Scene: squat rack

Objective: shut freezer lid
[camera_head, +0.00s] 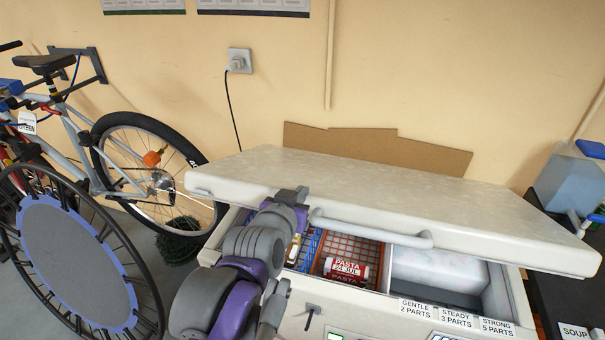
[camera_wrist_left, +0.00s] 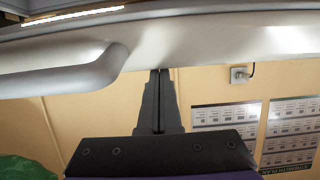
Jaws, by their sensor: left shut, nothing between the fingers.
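The pale freezer lid (camera_head: 400,196) is partly open, sitting low and tilted, with a gap between its front edge and the freezer body (camera_head: 375,315). Its rounded handle (camera_head: 370,229) runs along the front edge. My left gripper (camera_head: 290,196) is shut and empty at the lid's front edge, just left of the handle. In the left wrist view the shut fingers (camera_wrist_left: 158,75) point at the lid's edge (camera_wrist_left: 200,45), beside the handle's end (camera_wrist_left: 75,78). I cannot tell whether they touch. The hinge is hidden. My right gripper is out of view.
Inside the freezer are an orange basket (camera_head: 350,252), a pasta pack (camera_head: 346,270) and a white block (camera_head: 438,268). A bicycle (camera_head: 150,165) and a round-framed wheel (camera_head: 75,265) stand at left. A blue-capped container (camera_head: 570,185) stands on a dark surface at right.

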